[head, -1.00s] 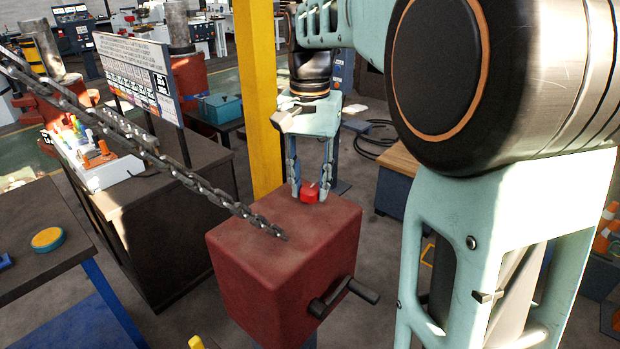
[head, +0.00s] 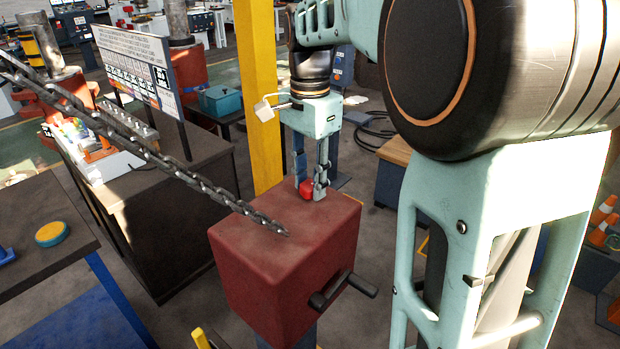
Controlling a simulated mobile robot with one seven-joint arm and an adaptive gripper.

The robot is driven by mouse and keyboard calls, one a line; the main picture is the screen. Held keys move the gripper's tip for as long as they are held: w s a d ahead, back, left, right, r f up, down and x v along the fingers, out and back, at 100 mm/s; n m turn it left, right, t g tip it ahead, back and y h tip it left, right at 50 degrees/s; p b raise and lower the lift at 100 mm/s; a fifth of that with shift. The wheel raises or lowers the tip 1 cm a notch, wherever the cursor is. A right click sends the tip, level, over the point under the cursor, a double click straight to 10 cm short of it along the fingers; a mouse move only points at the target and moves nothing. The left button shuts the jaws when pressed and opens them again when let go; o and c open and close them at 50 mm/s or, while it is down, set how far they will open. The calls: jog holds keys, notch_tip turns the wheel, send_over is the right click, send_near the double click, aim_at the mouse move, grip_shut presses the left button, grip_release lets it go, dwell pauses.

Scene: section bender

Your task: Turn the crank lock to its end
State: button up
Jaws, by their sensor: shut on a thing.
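The crank lock is a small red knob (head: 306,189) on top of a dark red box (head: 265,265) in the head view. My gripper (head: 311,190) points down from above and is shut on the knob, with its fingers on either side of it. The near finger covers part of the knob. A black crank handle (head: 343,288) sticks out of the box's front right side, apart from my gripper.
A chain (head: 150,155) runs from the upper left down to the box top. A yellow post (head: 260,90) stands behind the box. A dark cabinet (head: 165,225) with a sign board (head: 135,75) is at left. A table with a yellow-topped round thing (head: 51,234) is at far left.

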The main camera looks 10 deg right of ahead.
aim_at(310, 184)
dwell(0.3)
jog(key=o, duration=1.1)
jog(key=shift+o, duration=0.2)
jog(key=shift+r, duration=0.1)
notch_tip(310, 184, up, 12)
